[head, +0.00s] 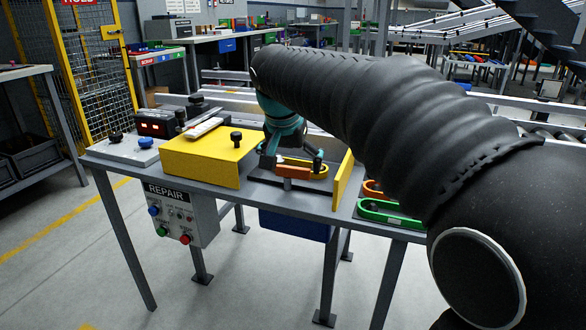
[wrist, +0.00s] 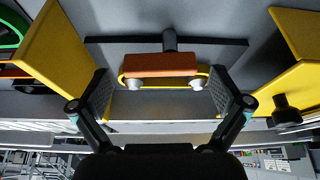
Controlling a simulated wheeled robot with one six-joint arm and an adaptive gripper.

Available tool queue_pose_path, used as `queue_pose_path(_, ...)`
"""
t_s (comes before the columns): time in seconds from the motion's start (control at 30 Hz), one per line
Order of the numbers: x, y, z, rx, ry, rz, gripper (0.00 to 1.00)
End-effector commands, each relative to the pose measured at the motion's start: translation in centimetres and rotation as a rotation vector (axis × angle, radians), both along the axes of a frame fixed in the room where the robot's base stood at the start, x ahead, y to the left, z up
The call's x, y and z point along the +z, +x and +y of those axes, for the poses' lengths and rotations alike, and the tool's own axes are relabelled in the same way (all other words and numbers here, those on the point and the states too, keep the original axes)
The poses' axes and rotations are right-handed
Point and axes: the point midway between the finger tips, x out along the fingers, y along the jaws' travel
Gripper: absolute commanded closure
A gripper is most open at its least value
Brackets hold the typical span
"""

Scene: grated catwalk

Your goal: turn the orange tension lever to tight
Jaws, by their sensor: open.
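The orange tension lever (head: 295,172) is a short bar on a dark plate on the bench. A yellow belt loop (head: 318,173) runs beside it. In the wrist view the orange lever (wrist: 160,65) lies crosswise in the middle, with the yellow belt and two pale round rollers (wrist: 133,84) showing around its lower edge. My gripper (head: 291,158) is low over the lever. In the wrist view my gripper (wrist: 162,85) is open, with one finger past each end of the lever and gaps visible. No marking for tight can be read.
A yellow box (head: 200,155) with a black knob stands left of the lever, and an upright yellow panel (head: 343,180) stands right. Green and orange loops (head: 388,214) lie farther right. A REPAIR control box (head: 182,215) hangs at the bench front.

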Motion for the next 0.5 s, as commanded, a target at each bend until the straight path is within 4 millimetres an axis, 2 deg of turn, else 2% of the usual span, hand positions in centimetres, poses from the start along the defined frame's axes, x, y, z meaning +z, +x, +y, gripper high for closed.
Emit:
queue_pose_path(0.13, -0.82, 0.3, -0.13, 0.0, 0.0, 0.0, 0.0)
queue_pose_path(0.43, -0.93, 0.36, -0.13, 0.0, 0.0, 0.0, 0.0)
queue_pose_path(0.5, -0.92, 0.36, -0.13, 0.0, 0.0, 0.0, 0.18)
